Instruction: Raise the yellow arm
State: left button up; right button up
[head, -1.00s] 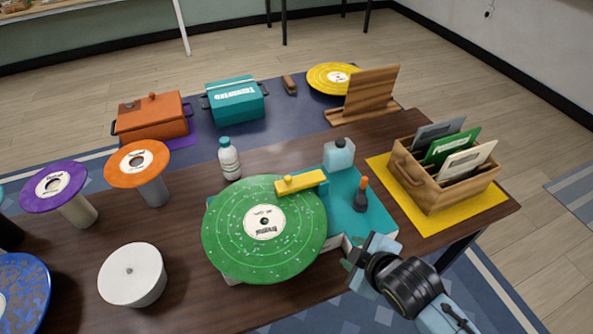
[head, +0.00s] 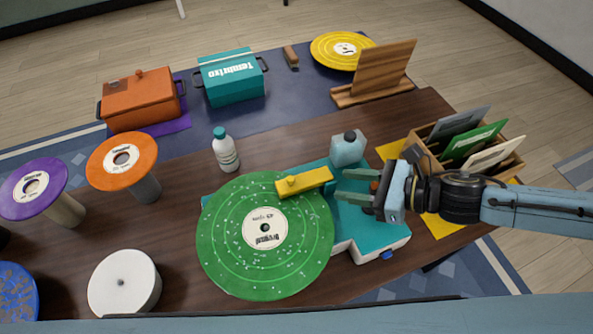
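The yellow arm (head: 304,181) lies low across the upper right edge of the green record (head: 235,243), with a small yellow knob on it. The record sits on a teal turntable base (head: 385,235). My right gripper (head: 345,186) reaches in from the right over the base. Its two fingers are apart and point left, just right of the yellow arm's end, with a visible gap to it. A small orange-topped dark item on the base is mostly hidden behind the gripper. My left gripper is not in view.
A wooden crate of sleeves (head: 512,157) is partly behind my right arm. A white round platter (head: 124,283) and record stands are left.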

aim_at(291, 179)
jog(key=x, duration=1.2)
jog(key=shift+w+a+f+b, duration=0.1)
jog(key=shift+w+a+b, duration=0.05)
jog(key=shift+a+b, duration=0.2)
grip_shut()
